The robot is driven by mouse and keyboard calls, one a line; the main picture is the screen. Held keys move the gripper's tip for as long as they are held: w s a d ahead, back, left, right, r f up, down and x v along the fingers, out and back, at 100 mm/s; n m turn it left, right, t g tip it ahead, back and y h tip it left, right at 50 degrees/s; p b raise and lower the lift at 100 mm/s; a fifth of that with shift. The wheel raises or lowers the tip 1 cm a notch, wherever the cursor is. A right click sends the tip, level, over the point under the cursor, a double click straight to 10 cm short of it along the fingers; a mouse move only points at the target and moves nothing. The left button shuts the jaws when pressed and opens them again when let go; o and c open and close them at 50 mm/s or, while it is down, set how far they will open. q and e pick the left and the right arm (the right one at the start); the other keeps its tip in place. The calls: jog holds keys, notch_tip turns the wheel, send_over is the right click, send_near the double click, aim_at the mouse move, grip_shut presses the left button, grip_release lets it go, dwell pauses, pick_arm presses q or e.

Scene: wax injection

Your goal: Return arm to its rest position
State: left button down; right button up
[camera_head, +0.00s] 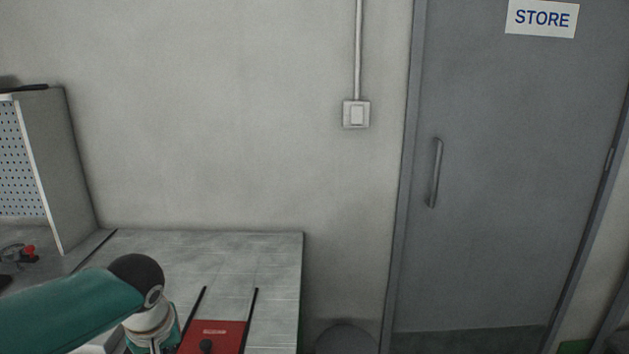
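My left arm (70,308) comes in from the lower left, with a green link and a dark rounded joint cap. Past the joint, a pale wrist part with green trim points down and runs out at the bottom edge, over the left part of a grey table (265,262). The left gripper itself is not visible. My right arm and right gripper do not show.
A red plate (228,332) with a black knob lies between two dark rails on the table. A perforated panel stand (48,160) is at the left, with a small red-and-black item (28,253) by it. A grey STORE door (500,180) is shut at the right.

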pick_arm(q)
jog(key=s+d+f+g+h+p, duration=0.1)
jog(key=s+f+g+p, duration=0.2)
jog(key=f, duration=0.6)
jog(key=s+d+f+g+p, duration=0.1)
jog(key=s+f+g+p, duration=0.15)
jog(key=s+f, duration=0.45)
jog(key=s+d+f+m+h+p, duration=0.2)
jog(key=s+d+f+h, duration=0.3)
jog(key=s+d+f, duration=0.85)
jog(key=w, duration=0.1)
jog(key=w+a+f+m+t, duration=0.1)
jog(key=w+a+t, duration=0.1)
jog(key=shift+a+f+t, duration=0.2)
jog(key=shift+f+t, duration=0.05)
